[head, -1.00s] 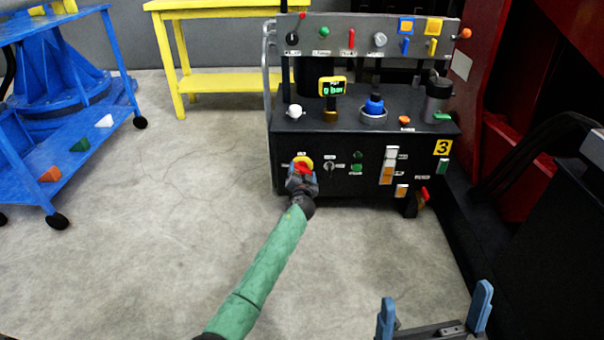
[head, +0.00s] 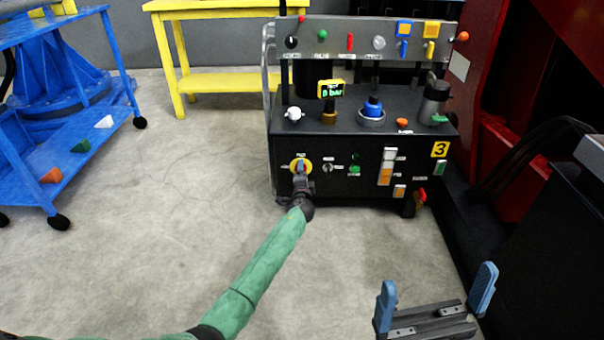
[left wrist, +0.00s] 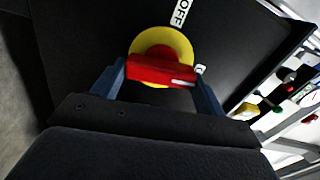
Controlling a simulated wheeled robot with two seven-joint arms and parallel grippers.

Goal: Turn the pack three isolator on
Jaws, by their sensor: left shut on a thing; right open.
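The pack three isolator shows in the left wrist view as a red handle (left wrist: 160,70) on a round yellow plate (left wrist: 165,40). A white mark at the handle's right end points towards a partly hidden label (left wrist: 201,69); the OFF label (left wrist: 181,12) is above the plate. My left gripper (left wrist: 158,76) is shut on the red handle, one blue finger at each end. In the head view the left gripper (head: 301,172) covers the handle, and part of the yellow plate (head: 293,165) shows on the black pack (head: 325,190) marked 3. My right gripper (head: 436,290) is open and empty at bottom right.
A small black knob (head: 328,167) and a green button (head: 355,170) are right of the isolator. A control panel (head: 375,40) stands above the pack. A blue cart (head: 75,180) is at left, a yellow bench (head: 225,83) behind. The floor in front is clear.

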